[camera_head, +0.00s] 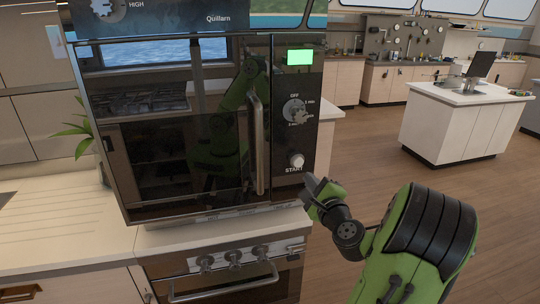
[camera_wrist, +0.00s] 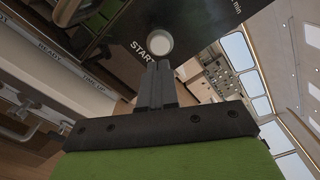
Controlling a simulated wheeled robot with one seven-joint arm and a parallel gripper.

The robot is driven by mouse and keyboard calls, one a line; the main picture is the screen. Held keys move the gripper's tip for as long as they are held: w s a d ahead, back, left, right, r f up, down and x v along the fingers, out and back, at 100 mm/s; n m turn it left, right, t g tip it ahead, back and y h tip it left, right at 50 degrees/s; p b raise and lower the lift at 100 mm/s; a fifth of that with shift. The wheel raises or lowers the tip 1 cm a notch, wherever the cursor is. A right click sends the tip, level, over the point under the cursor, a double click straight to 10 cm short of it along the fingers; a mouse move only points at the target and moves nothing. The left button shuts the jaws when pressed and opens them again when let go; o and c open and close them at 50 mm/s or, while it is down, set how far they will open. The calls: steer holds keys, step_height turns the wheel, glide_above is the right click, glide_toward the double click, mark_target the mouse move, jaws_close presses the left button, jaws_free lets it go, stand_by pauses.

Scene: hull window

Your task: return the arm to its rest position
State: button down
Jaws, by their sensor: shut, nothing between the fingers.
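My green and black arm reaches in from the lower right in the head view. My gripper (camera_head: 313,186) is at the lower right corner of the microwave (camera_head: 180,215), just below and to the right of its START button (camera_head: 297,160). In the wrist view the fingers of my gripper (camera_wrist: 160,68) are together with nothing between them, and the START button (camera_wrist: 159,41) shows just beyond their tips. I cannot tell whether the tips touch the panel. The microwave door is closed and its display (camera_head: 300,57) is lit green.
The microwave stands on a counter (camera_head: 60,235) above an oven with knobs and a handle (camera_head: 225,283). A white island (camera_head: 455,130) stands at the back right. The wooden floor (camera_head: 375,165) between is clear. A plant (camera_head: 75,130) is left of the microwave.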

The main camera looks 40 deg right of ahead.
steer(key=w+a+f+n+g+y, duration=0.1)
steer(key=w+a+n+y, duration=0.3)
steer(key=a+n, duration=0.45)
steer(key=w+a+f+n+g+y, duration=0.1)
steer(key=w+a+n+y, duration=0.45)
steer(key=a, duration=0.65)
steer(key=s+a+f+n+g, duration=0.1)
steer(key=s+a+n+g, duration=0.35)
steer(key=a+n, duration=0.55)
steer(key=s+a+n+g, duration=0.1)
steer(key=s+a+n, duration=0.2)
steer(key=s, duration=0.6)
steer(key=s+a+n+g, duration=0.2)
steer(key=s+a+n, duration=0.1)
steer(key=s, duration=0.5)
steer(key=shift+s+a+r, duration=0.15)
steer(key=shift+s+a, duration=0.25)
steer(key=shift+a, duration=0.2)
